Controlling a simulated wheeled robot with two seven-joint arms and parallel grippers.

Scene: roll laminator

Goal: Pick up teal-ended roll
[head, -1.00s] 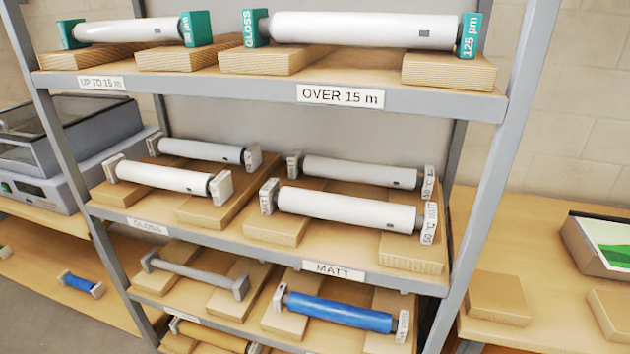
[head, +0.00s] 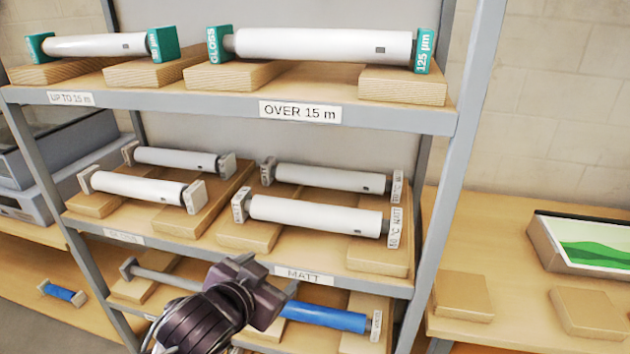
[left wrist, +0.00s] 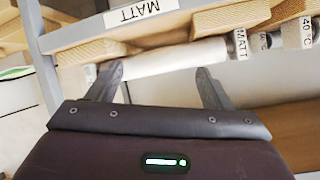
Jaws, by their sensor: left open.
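Two white rolls with teal ends lie on the top shelf in the head view. The longer one (head: 320,46), marked GLOSS and 125 µm, is on the right above the OVER 15 m label. The shorter one (head: 95,45) is on the left above the UP TO 15 m label. My left gripper (head: 265,285) is in front of the lower shelves, well below both. In the left wrist view its fingers (left wrist: 160,78) are apart, with a white matt roll (left wrist: 160,60) showing beyond them. I cannot see anything held. My right gripper is not in view.
The middle shelf (head: 330,280) carries several white rolls with pale ends on wooden cradles. A blue roll (head: 325,316) lies on the shelf below, partly behind my arm. A rack post (head: 470,90) stands on the right. A bench with wooden blocks (head: 463,297) is farther right.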

